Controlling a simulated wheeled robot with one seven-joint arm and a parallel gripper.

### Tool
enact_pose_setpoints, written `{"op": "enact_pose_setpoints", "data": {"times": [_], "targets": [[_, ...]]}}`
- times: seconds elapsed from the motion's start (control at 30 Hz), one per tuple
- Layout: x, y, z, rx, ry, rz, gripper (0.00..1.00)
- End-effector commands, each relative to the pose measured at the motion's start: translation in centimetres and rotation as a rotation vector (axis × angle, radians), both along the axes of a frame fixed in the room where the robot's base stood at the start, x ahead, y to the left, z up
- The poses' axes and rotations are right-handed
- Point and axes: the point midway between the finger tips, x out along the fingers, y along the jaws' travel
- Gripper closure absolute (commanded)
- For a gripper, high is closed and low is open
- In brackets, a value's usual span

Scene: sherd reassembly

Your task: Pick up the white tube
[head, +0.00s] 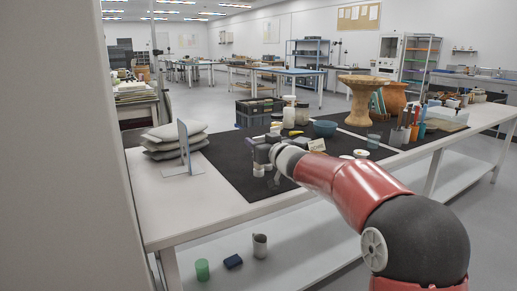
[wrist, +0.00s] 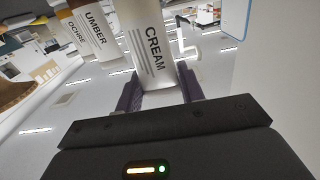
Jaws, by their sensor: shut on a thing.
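The white tube (wrist: 150,45) is marked CREAM and fills the top middle of the wrist view. My gripper (wrist: 160,90) is shut on it, with one dark finger on each side of its lower part in the picture. The tube's top edge is cut off by the frame. In the head view my gripper (head: 262,154) is over the black mat (head: 225,165) near the table's front left. Small pale shapes show just below it there, too small to tell apart.
Tubes marked UMBER (wrist: 97,35) and OCHRE (wrist: 72,40) are left of the held tube. In the head view, grey bags (head: 172,135) and a blue-edged stand (head: 185,150) are at left.

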Motion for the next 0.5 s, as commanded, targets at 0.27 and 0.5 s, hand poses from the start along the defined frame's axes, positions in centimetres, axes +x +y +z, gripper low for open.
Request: {"op": "enact_pose_setpoints", "data": {"times": [0.27,0.5], "targets": [[0.0,0.0,7.9,-0.001,-0.009,0.000,0.84],[0.0,0.0,12.7,-0.001,-0.009,-0.001,0.84]]}}
